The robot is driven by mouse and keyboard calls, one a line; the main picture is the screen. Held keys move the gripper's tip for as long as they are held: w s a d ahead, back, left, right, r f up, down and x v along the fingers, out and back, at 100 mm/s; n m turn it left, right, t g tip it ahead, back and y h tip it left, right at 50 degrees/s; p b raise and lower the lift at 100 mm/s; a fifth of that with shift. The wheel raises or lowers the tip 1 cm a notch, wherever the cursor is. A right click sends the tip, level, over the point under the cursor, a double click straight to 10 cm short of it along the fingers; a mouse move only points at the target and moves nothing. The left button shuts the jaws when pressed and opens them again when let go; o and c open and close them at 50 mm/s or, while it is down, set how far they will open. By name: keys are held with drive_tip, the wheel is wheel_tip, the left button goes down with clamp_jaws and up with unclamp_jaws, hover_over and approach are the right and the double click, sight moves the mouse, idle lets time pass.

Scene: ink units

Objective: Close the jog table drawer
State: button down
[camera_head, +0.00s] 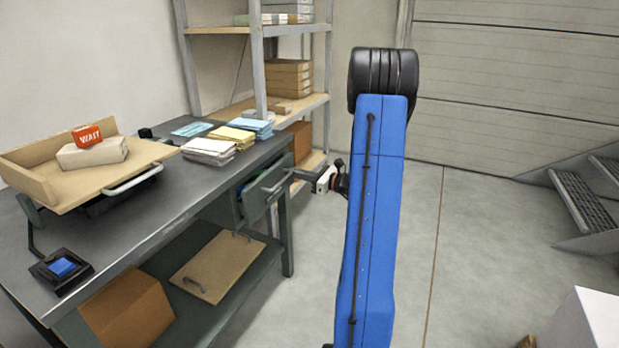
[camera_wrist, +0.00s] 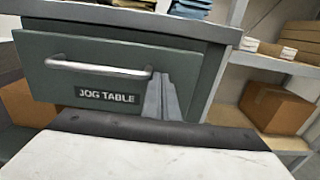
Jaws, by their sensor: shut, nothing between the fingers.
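The jog table drawer (camera_head: 266,200) is grey-green and stands partly open at the right end of the bench, with some of its contents showing behind the front. In the wrist view its front (camera_wrist: 60,85) carries a light bar handle (camera_wrist: 98,67) and a "JOG TABLE" label (camera_wrist: 107,96). My gripper (camera_head: 294,172) is at the drawer front, its fingers together and empty. In the wrist view the fingertips (camera_wrist: 158,78) are just right of the handle's right end, over the front's right part. I cannot tell whether they touch it.
The dark bench top (camera_head: 190,190) holds paper stacks (camera_head: 208,150) and a wooden tilting tray (camera_head: 100,180) with a box on it. A lower shelf (camera_head: 235,275) carries a board and a carton. Metal shelving (camera_head: 258,60) stands behind.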

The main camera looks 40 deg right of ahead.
drive_tip(key=x, duration=0.2)
drive_tip(key=shift+w+a, duration=0.1)
drive_tip(key=shift+w, duration=0.2)
drive_tip(key=shift+w+r, duration=0.1)
drive_tip(key=shift+r, duration=0.05)
